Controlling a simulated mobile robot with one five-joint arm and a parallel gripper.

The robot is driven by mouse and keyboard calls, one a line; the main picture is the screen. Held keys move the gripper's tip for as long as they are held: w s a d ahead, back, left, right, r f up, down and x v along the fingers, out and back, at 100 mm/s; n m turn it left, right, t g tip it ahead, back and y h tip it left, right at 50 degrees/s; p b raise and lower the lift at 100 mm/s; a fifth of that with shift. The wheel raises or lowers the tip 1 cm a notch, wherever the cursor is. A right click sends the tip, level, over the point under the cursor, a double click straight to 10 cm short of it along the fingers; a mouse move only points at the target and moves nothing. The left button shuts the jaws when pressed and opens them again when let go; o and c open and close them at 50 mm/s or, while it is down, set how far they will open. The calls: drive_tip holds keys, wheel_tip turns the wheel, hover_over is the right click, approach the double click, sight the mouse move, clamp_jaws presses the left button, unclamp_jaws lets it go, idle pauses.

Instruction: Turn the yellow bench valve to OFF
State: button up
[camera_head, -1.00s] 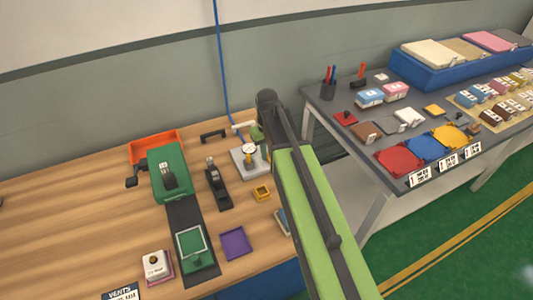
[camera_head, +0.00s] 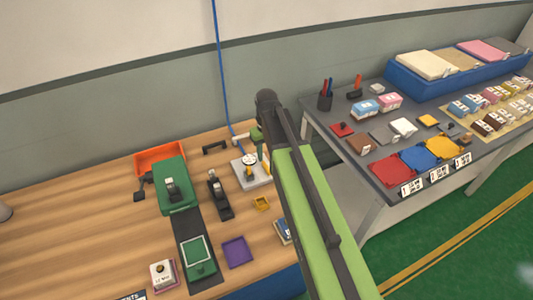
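The yellow bench valve (camera_head: 249,170) stands on a light grey base plate (camera_head: 242,181) at the back right of the wooden bench, with a round white gauge on top. A blue hose (camera_head: 222,80) comes down the wall to it. My green arm reaches up from the lower right, and its dark elbow end lies just right of the valve, covering part of the base plate's right side. The valve's handle position and any OFF marking are too small to read.
A green press (camera_head: 174,190), a black stapler-like tool (camera_head: 219,196), an orange tray (camera_head: 160,157), a purple tray (camera_head: 237,251) and a small yellow tray (camera_head: 261,203) share the bench. A grey table (camera_head: 375,200) with coloured trays and boxes stands at right.

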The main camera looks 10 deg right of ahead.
sight(267, 169)
wheel_tip(267, 169, up, 11)
drive_tip(key=p, duration=0.9)
drive_tip(key=shift+f, duration=0.2)
drive_tip(key=s+f+m+b, duration=0.2)
drive_tip(key=s+f+b, duration=0.4)
drive_tip(key=s, duration=0.5)
drive_tip(key=shift+s+a+f, duration=0.15)
drive_tip(key=shift+s+a, duration=0.15)
drive_tip(key=shift+s, duration=0.05)
drive_tip(key=shift+s, duration=0.1)
